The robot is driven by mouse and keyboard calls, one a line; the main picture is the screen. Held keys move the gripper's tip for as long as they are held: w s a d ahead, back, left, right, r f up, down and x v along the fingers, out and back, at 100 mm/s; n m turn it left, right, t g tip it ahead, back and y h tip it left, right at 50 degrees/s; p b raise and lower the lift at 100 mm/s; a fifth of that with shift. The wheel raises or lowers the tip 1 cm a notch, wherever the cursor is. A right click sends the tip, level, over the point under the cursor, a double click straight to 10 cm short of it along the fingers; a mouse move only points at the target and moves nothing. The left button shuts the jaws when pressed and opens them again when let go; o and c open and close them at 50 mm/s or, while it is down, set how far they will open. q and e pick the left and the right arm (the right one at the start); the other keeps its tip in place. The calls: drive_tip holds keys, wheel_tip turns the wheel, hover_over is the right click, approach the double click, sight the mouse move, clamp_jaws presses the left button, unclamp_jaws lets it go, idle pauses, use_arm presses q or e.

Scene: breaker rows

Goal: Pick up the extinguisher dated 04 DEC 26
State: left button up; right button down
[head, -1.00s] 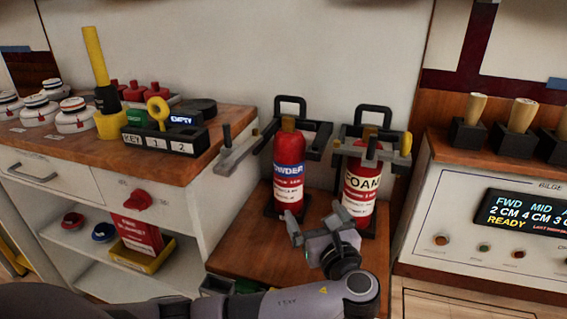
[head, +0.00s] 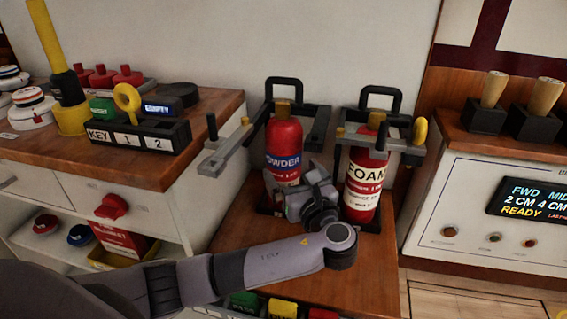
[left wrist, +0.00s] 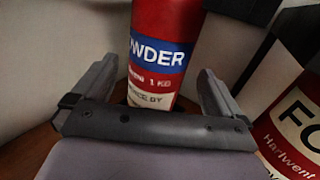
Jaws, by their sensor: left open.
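Two red extinguishers stand upright in wall brackets on a low wooden top. The left one, POWDER (head: 284,138), has a blue band; the right one, FOAM (head: 362,192), has a cream label. No date is readable on either. My left gripper (head: 294,182) is open in front of the POWDER extinguisher and hides its lower part. In the left wrist view, the POWDER body (left wrist: 165,22) shows between and beyond the two spread fingers (left wrist: 157,72), not gripped. The FOAM label (left wrist: 298,128) is at the right edge there. My right gripper is not in view.
A grey bracket arm (head: 226,160) sticks out left of the POWDER extinguisher. A bracket frame (head: 392,143) surrounds the FOAM top. A wooden-topped cabinet (head: 190,165) stands left, a control console (head: 470,215) right. Coloured items (head: 280,307) sit below the low top's front edge.

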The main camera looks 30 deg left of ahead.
use_arm(q)
drive_tip(key=b+x, duration=0.1)
drive_tip(key=x, duration=0.3)
drive_tip(key=shift+a+f, duration=0.2)
drive_tip(key=c, duration=1.5)
drive_tip(key=shift+w+r, duration=0.15)
drive_tip(key=shift+r, duration=0.2)
clamp_jaws()
